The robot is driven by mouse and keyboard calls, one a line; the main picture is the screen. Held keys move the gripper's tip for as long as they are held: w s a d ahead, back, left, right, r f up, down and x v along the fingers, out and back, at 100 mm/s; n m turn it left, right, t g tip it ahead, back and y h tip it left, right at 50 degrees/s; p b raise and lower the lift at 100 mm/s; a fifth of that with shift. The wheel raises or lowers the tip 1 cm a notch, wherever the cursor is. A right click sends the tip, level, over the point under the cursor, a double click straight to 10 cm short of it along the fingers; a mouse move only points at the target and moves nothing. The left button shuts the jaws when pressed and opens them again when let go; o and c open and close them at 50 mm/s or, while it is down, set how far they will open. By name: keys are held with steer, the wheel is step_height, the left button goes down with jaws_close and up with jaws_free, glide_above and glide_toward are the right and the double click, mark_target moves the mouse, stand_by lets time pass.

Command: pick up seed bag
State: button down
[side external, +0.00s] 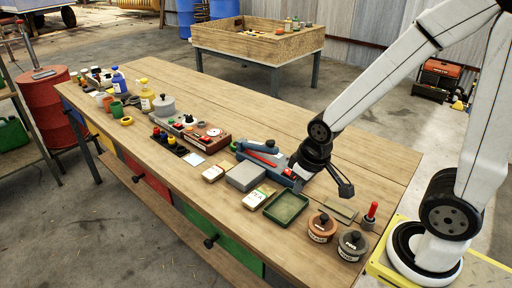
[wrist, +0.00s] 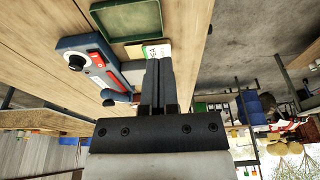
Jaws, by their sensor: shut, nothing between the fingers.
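The seed bag (side external: 258,197) is a small pale packet with a green-and-white label, lying near the table's front edge in the side view. In the wrist view, part of the seed bag (wrist: 158,47) shows beyond my fingertips; the fingers hide the rest. My gripper (side external: 297,184) is above the table, behind and to the right of the bag in the side view, and apart from it. In the wrist view my gripper (wrist: 158,62) has its two dark fingers together with nothing between them.
A blue-grey device with a red handle (side external: 264,158) stands close by my gripper. A grey block (side external: 245,177) is left of the bag and a green tray (side external: 287,208) right of it. Two lidded pots (side external: 322,227) stand further right. Bare wood lies behind the device.

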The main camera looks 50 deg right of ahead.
jaws_free()
steer(key=shift+w, duration=0.1)
steer(key=w+f+m, duration=0.2)
steer(key=w+m, duration=0.3)
steer(key=w+f+m+g, duration=0.1)
steer(key=w+f+m, duration=0.1)
steer(key=w+m, duration=0.3)
steer(key=w+f+m+g, duration=0.1)
steer(key=w+f+m, duration=0.1)
steer(key=w+m, duration=0.3)
steer(key=shift+d+f+m, duration=0.3)
steer(key=shift+f+m, duration=0.05)
steer(key=shift+m, duration=0.65)
steer(key=shift+w+f+m+g, duration=0.3)
steer(key=shift+w+m, duration=0.1)
steer(key=shift+m, duration=0.1)
steer(key=shift+f, duration=0.1)
